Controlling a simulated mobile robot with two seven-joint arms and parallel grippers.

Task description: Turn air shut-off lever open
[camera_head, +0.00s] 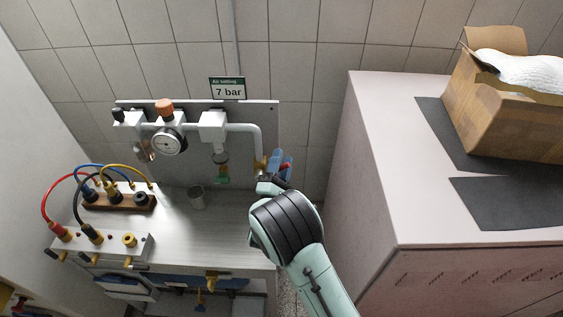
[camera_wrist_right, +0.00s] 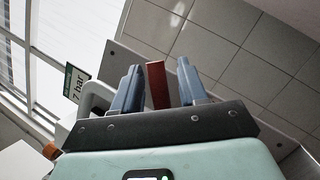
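The red shut-off lever (camera_head: 286,166) is at the right end of the air pipe, by a brass fitting (camera_head: 261,165). My right gripper (camera_head: 281,163) is at the lever with its blue fingers. In the right wrist view the red lever (camera_wrist_right: 157,85) stands between the two fingers of the gripper (camera_wrist_right: 160,88). A gap shows on each side of it, so the gripper looks open around it. My gripper and arm hide part of the valve. My left gripper is not in view.
A panel (camera_head: 190,108) carries a gauge (camera_head: 167,142), an orange knob (camera_head: 165,106) and a "7 bar" sign (camera_head: 227,89). A tall pink cabinet (camera_head: 385,150) with a cardboard box (camera_head: 500,105) bounds the right.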

